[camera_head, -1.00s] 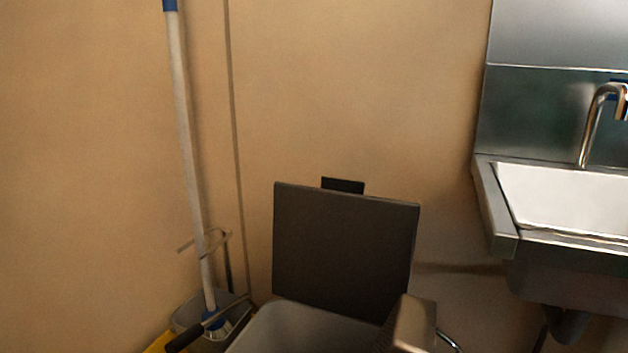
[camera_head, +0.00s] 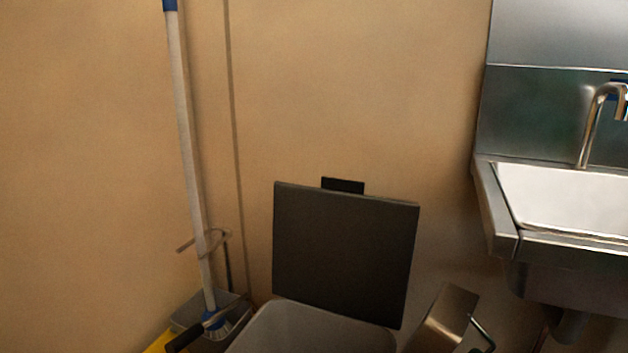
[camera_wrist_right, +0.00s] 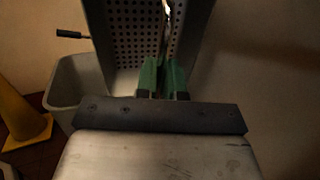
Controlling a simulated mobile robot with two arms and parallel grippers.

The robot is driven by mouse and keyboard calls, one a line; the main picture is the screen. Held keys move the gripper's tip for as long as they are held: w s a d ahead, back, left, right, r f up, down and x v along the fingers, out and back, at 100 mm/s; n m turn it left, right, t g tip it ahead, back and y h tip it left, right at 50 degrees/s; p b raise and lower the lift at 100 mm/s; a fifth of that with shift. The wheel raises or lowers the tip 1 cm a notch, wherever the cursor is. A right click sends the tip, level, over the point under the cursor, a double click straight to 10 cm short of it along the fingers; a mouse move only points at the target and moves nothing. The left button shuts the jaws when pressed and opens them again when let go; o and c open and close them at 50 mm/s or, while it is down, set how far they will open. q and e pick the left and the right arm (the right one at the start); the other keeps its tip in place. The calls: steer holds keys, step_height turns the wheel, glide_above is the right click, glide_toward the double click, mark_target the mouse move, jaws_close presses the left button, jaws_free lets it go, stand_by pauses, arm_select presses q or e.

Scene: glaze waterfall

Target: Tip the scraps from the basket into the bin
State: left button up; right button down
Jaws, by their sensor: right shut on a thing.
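The bin (camera_head: 310,330) is a grey container at the bottom of the head view, its dark lid (camera_head: 345,255) standing open against the wall. Its lower part is cut off by the frame. In the right wrist view, the green fingers of my right gripper (camera_wrist_right: 164,78) are shut on the grey perforated basket (camera_wrist_right: 125,35). A grey rim, apparently the bin (camera_wrist_right: 75,85), shows to the left of and below the basket. The basket does not show clearly in the head view, where only my metal right wrist appears, right of the bin. I cannot make out scraps. My left gripper is not in view.
A mop (camera_head: 190,160) leans in the corner left of the bin, over a small grey bucket (camera_head: 195,310) with a black handle. A yellow object (camera_wrist_right: 22,110) stands on the floor there. A steel sink (camera_head: 560,200) is on the wall at right.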

steer(key=s+a+r+m+t+h+p, duration=0.1)
steer(key=a+m+t+h, duration=0.4)
steer(key=h, duration=0.8)
steer(key=s+a+m+p, duration=0.1)
steer(key=a+m, duration=0.2)
steer(key=shift+s+a+r, duration=0.15)
steer(key=shift+s+a, duration=0.05)
steer(key=shift+s, duration=0.05)
